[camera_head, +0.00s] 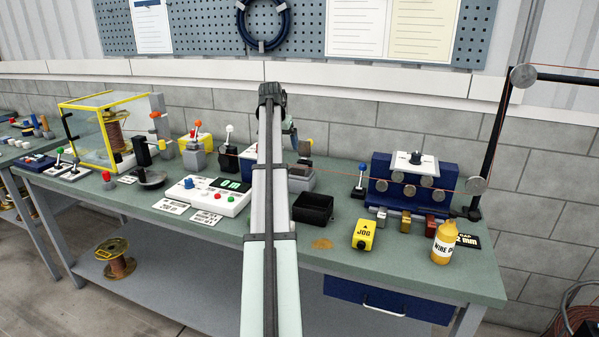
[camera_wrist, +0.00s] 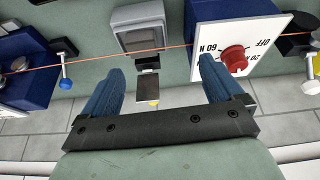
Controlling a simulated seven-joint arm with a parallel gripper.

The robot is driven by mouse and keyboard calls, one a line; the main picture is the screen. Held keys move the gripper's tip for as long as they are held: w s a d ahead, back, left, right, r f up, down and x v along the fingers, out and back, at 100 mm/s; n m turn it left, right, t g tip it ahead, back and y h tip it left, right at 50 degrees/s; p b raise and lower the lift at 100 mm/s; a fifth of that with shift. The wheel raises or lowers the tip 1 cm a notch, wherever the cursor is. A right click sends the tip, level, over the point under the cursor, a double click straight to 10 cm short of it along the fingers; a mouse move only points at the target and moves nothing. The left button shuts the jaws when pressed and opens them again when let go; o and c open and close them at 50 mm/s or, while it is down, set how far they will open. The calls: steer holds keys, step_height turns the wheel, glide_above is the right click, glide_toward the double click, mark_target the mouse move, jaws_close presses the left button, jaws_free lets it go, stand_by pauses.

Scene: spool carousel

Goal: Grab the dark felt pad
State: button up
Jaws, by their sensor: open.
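My gripper (camera_wrist: 162,65) is open in the wrist view, with two blue fingers apart and nothing held. Between and beyond the fingertips is a grey housing (camera_wrist: 125,18) with a dark recess. A small dark block (camera_wrist: 148,85), which looks like the felt pad, sits by it, below a black piece and above a yellow tip. In the head view the grey housing (camera_head: 302,184) stands just right of my arm, with a small dark brown block (camera_head: 304,161) above it. My arm hides most of the gripper there. I cannot tell whether the fingers touch anything.
A thin orange wire crosses near the housing. A white panel with a red knob (camera_wrist: 235,57) is close to the right finger. A blue-knobbed lever (camera_wrist: 65,82) is left. A black tray (camera_head: 313,208), yellow JOG box (camera_head: 363,235) and bottle (camera_head: 444,244) stand on the bench.

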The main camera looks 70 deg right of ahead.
mark_target(299, 166)
steer(key=s+d, duration=0.2)
steer(key=s, duration=0.2)
steer(key=shift+m, duration=0.3)
steer(key=x, duration=1.3)
steer(key=shift+d+r, duration=0.1)
steer(key=shift+r, duration=0.05)
steer(key=c, duration=1.1)
